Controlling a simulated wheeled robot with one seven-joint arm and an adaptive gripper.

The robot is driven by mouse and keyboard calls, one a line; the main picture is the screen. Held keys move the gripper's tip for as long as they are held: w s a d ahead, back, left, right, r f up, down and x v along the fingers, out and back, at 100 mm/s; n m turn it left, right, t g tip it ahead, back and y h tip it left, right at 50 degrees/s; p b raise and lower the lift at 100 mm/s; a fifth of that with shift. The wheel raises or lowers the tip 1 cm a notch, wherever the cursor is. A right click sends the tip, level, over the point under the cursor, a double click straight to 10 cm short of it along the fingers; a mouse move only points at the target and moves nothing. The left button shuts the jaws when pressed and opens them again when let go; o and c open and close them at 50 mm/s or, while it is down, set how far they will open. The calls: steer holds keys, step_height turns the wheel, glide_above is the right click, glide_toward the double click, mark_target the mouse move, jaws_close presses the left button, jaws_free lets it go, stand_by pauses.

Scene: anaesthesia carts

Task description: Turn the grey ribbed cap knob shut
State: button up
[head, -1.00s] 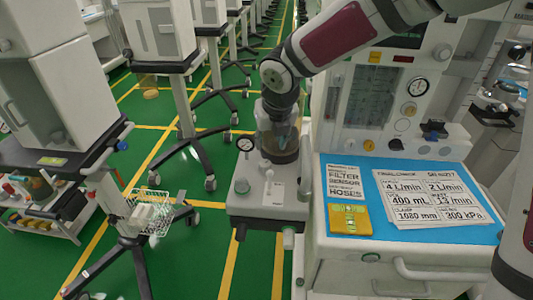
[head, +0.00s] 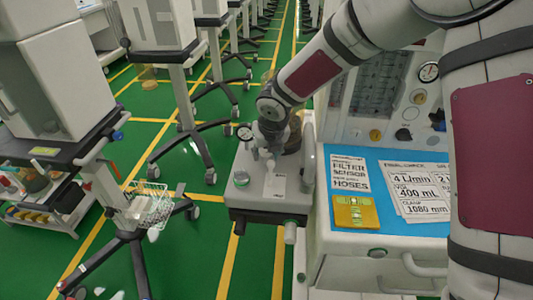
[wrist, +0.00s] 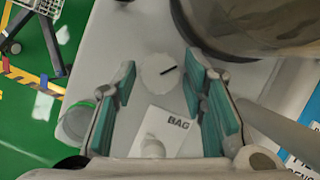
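The pale grey round cap knob (wrist: 159,72), with a dark pointer line, sits on the grey block. It also shows at the block's front left in the head view (head: 241,178). In the wrist view my gripper (wrist: 161,66) is open, its teal-padded fingers on either side of the knob with gaps between. Its height above the knob is hard to judge. In the head view my gripper (head: 270,138) is over the back of the block, its fingers not clear. A white lever (wrist: 152,148) stands by the BAG label (wrist: 172,124).
A dark clear canister (wrist: 245,25) stands close to the right finger. A green-ringed port (wrist: 75,121) is at the left. A gauge (head: 244,132) stands behind the knob. The blue worktop (head: 375,157) with cards is at the right. A wire basket cart (head: 150,203) stands at the left.

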steer(key=shift+f, duration=0.1)
steer(key=c, duration=0.9)
steer(key=shift+o, duration=0.2)
steer(key=shift+a, duration=0.1)
